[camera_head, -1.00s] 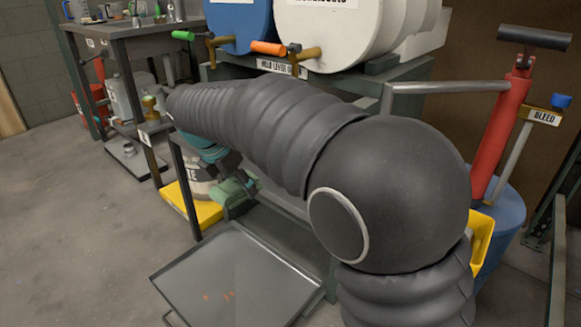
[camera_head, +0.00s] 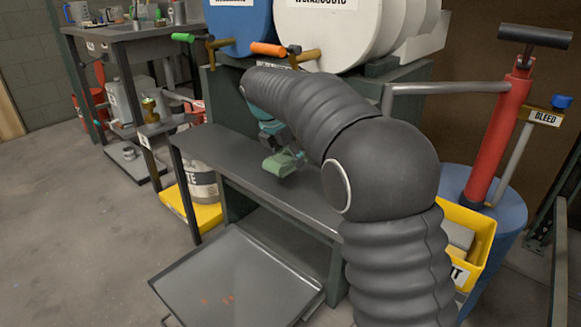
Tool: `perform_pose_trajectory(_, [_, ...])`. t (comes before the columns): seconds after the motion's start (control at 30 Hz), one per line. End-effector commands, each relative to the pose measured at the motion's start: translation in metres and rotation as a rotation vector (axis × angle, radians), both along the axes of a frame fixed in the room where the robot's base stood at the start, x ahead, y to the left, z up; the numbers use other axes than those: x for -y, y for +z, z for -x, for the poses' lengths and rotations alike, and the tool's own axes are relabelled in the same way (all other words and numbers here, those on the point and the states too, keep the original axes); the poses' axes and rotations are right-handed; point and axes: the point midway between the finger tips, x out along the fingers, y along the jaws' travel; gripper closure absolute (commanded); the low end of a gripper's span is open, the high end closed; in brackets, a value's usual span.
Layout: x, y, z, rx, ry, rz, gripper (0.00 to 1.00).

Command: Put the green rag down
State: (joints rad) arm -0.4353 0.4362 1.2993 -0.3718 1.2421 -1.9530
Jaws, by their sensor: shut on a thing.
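The green rag (camera_head: 280,164) is a small folded bundle at the end of my arm, in the middle of the head view. My gripper (camera_head: 284,152) is shut on it. The rag appears over the dark grey shelf (camera_head: 236,160) below the drums; I cannot tell whether it touches the surface. My arm hides part of the shelf and the drum rack behind it.
A low metal tray (camera_head: 232,275) lies on the floor in front. A white pail (camera_head: 201,183) stands in a yellow tray (camera_head: 182,213) at left. A yellow bin (camera_head: 474,229) and a red pump (camera_head: 497,130) are at right. The shelf's left part is clear.

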Motion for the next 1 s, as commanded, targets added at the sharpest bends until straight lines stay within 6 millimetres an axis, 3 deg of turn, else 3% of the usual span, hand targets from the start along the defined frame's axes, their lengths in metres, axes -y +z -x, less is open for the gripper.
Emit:
perform_pose_trajectory(0.07, [0.006,-0.001,-0.008,0.0,-0.003,0.0,0.69])
perform_pose_trajectory(0.3, [0.005,-0.035,-0.006,0.0,-0.001,0.0,0.69])
perform_pose_trajectory(0.67, [0.005,-0.037,-0.006,0.0,-0.001,0.0,0.69])
perform_pose_trajectory(0.7, [0.005,-0.038,-0.006,0.0,-0.001,0.0,0.32])
perform_pose_trajectory(0.77, [0.005,-0.037,-0.006,0.0,-0.001,0.0,0.17])
perform_pose_trajectory(0.8, [0.005,-0.038,-0.006,0.0,-0.001,0.0,0.11])
perform_pose_trajectory(1.0, [0.005,-0.037,-0.006,0.0,-0.001,0.0,0.11])
